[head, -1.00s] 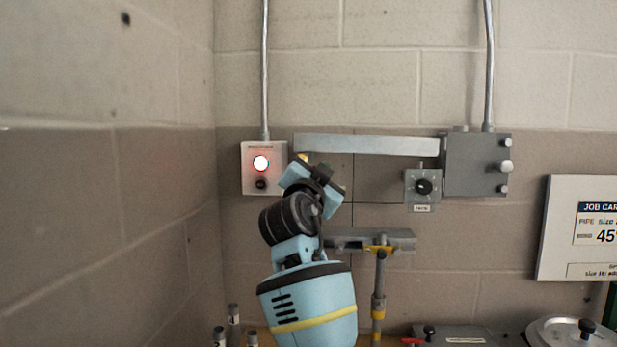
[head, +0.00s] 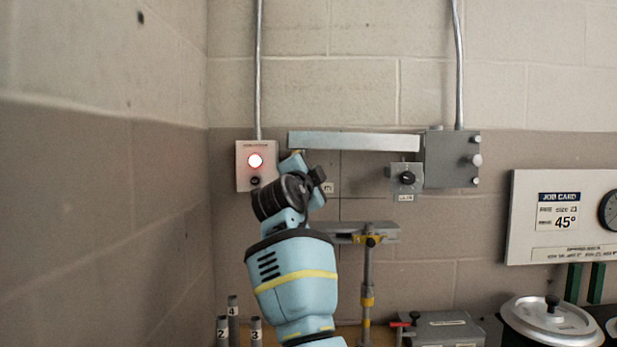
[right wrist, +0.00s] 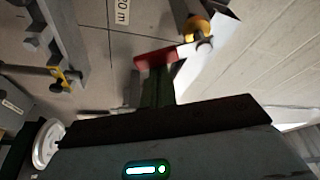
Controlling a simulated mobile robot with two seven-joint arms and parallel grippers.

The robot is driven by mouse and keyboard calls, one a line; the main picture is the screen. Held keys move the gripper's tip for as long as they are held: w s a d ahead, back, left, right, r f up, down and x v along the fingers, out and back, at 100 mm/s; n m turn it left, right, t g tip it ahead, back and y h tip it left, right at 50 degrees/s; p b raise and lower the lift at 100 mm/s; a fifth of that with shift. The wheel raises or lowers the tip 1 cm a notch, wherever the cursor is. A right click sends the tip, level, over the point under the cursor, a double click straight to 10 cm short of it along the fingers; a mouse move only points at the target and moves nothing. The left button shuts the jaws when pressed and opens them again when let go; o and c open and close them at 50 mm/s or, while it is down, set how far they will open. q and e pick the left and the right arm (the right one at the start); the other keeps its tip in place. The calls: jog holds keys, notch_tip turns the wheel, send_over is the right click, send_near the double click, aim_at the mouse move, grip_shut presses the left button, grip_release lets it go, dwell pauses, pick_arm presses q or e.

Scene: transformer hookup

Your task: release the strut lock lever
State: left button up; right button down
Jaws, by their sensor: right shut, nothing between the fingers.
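The red lever (right wrist: 158,58) is a flat bar in the right wrist view, beside a yellow collar (right wrist: 196,26) on a pale strut. My right gripper (right wrist: 156,76) is shut and empty, its dark fingers at the lever's left part. They look close to or against it; I cannot tell if they touch. In the head view my right gripper (head: 302,166) is raised near the left end of the grey horizontal arm (head: 355,142). The wrist hides the lever there. My left gripper is not in view.
A dial box (head: 407,178) and grey wall box (head: 451,160) stand right. A pipe stand (head: 367,280) rises below. A job card board (head: 560,243) and pot (head: 552,322) are further right.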

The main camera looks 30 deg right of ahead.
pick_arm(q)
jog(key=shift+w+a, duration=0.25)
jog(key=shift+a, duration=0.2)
pick_arm(e)
jog(key=m, duration=0.1)
jog(key=w+a+f+m+g, duration=0.1)
jog(key=m, duration=0.2)
jog(key=shift+w+a+f+m+y, duration=0.15)
jog(key=shift+a+m+y, duration=0.25)
jog(key=shift+a, duration=0.1)
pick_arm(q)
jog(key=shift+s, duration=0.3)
pick_arm(e)
jog(key=shift+w+f, duration=0.1)
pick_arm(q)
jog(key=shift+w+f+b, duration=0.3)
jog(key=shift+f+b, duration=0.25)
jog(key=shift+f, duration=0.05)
pick_arm(e)
jog(key=v, duration=0.7)
jog(key=shift+a, duration=0.4)
